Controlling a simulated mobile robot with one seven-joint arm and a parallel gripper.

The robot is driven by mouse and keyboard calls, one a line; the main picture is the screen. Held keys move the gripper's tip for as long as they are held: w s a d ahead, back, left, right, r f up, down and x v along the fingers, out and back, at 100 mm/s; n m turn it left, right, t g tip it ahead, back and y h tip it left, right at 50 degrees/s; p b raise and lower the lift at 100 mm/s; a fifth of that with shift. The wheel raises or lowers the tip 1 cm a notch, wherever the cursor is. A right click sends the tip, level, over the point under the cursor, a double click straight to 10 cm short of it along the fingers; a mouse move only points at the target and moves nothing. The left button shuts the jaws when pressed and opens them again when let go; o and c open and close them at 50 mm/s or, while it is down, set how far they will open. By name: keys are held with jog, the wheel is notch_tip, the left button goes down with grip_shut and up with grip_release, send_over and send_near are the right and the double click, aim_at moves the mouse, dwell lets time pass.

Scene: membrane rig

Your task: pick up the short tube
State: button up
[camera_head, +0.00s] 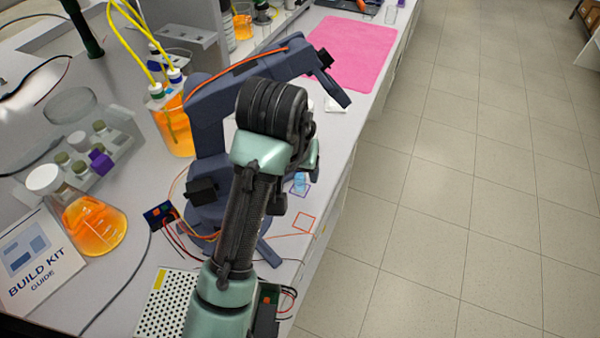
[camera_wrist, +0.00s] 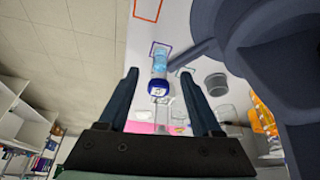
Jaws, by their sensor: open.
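The short tube (camera_wrist: 158,72) has a dark blue cap and pale blue contents. In the wrist view it stands at a purple square outline on the white bench, with its cap towards my gripper. My gripper (camera_wrist: 159,76) is open, and the tube appears between its two fingers with nothing held. I cannot tell how far the fingertips are from it. In the head view the tube (camera_head: 300,183) shows as a small pale blue shape in the purple outline, just right of my arm.
A blue-grey robot arm (camera_head: 207,120) stands on the bench close beside the tube. An orange outline (camera_head: 304,223) lies nearer the front. Orange-filled glassware (camera_head: 95,222), a tube rack (camera_head: 118,150) and a pink mat (camera_head: 352,52) are around. The bench edge and open floor lie right.

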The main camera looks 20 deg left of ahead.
aim_at(300, 176)
jog(key=w+f, duration=0.2)
jog(key=f, duration=0.1)
jog(key=w+f, duration=0.1)
jog(key=shift+w+a+f, duration=0.3)
jog(key=shift+a+f, duration=0.05)
jog(key=shift+c, duration=0.3)
grip_shut()
